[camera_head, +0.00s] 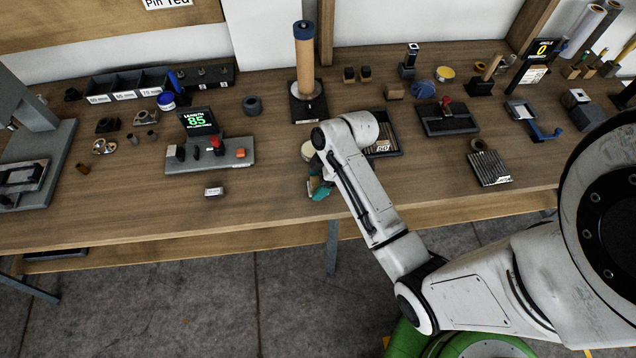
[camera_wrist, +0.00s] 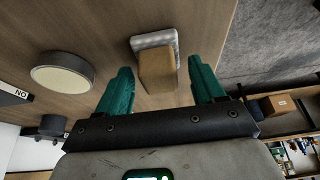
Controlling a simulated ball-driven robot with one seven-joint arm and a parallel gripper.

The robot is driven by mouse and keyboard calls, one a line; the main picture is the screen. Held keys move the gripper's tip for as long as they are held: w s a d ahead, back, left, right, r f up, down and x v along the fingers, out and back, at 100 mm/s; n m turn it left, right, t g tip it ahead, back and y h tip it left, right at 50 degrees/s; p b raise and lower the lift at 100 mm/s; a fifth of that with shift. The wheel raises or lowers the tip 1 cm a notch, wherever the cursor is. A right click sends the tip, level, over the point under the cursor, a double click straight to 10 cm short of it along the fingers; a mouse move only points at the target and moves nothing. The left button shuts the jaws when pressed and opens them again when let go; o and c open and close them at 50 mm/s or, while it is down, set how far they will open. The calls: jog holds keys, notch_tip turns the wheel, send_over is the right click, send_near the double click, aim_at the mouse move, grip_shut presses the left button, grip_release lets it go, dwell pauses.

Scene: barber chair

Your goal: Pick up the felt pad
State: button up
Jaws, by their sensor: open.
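A tan block on a pale grey, dimpled base, which looks like the felt pad (camera_wrist: 158,70), stands on the wooden bench in the wrist view. It sits between and just beyond my gripper's two teal fingertips. My gripper (camera_wrist: 160,68) is open, with space on both sides of the block and no grip on it. In the head view my gripper (camera_head: 320,189) is low over the bench near its front edge, and my wrist hides most of what is there.
A round pale-topped tin (camera_wrist: 64,79) stands left of the fingers in the wrist view. In the head view a black tray (camera_head: 400,150) lies behind my arm, and a grey length gauge (camera_head: 208,160) stands to the left. The front bench strip (camera_head: 270,205) is mostly clear.

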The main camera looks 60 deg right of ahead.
aim_at(314, 181)
jog(key=c, duration=1.1)
jog(key=shift+o, duration=0.2)
jog(key=shift+r, duration=0.4)
notch_tip(314, 181, up, 2)
jog(key=shift+s+r+b, duration=0.1)
jog(key=shift+r+b, duration=0.15)
jog(key=shift+b, duration=0.3)
jog(key=s+d+r+p, duration=0.1)
jog(key=s+r+p, duration=0.2)
jog(key=s+r, duration=0.6)
jog(key=s, duration=0.4)
jog(key=shift+s+d+r, duration=0.25)
jog(key=shift+d+r, duration=0.05)
jog(key=shift+d, duration=0.1)
